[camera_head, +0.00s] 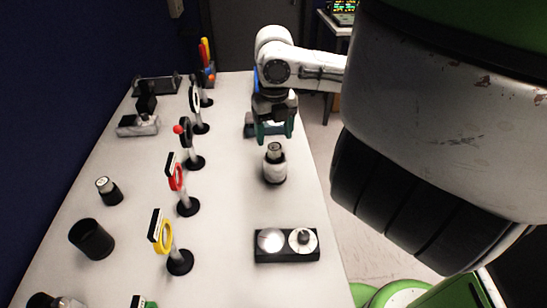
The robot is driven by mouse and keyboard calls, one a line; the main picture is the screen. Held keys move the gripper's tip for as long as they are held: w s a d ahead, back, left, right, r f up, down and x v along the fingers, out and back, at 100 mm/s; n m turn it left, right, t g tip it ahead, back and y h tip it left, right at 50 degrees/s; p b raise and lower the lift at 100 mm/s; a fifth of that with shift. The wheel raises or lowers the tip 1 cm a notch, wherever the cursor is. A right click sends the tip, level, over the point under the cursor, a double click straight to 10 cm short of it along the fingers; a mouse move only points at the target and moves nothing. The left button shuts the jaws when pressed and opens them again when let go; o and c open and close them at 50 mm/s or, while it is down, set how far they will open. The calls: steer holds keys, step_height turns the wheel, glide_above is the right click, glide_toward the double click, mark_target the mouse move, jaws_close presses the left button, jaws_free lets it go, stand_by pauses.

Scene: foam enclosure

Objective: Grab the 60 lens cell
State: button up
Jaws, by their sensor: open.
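No number 60 is readable here, so I cannot tell which thing is the 60 lens cell. My gripper (275,132) is open, pointing down with its greenish fingers apart. Just below and in front of it in the picture stands an upright white cylinder with a dark neck and pale top (274,168). I cannot tell whether the fingers touch it. A small black cylinder with a pale marked top (109,191) stands at the left. A yellow ring holder (165,236) and a red ring holder (177,178) stand on posts, their labels unreadable.
A black tray (259,253) with two round pieces lies at the front right of the white table (225,215). A black cup (92,239) stands at the left. More posts (195,103) line the back. Table between the post row and the tray is clear.

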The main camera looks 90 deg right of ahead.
mark_target(274, 146)
steer(key=shift+a+f+p, duration=0.15)
steer(key=shift+f, duration=1)
steer(key=shift+a+f+p, duration=0.1)
steer(key=shift+f+p, duration=0.05)
steer(key=shift+f, duration=0.95)
steer(key=c, duration=1.2)
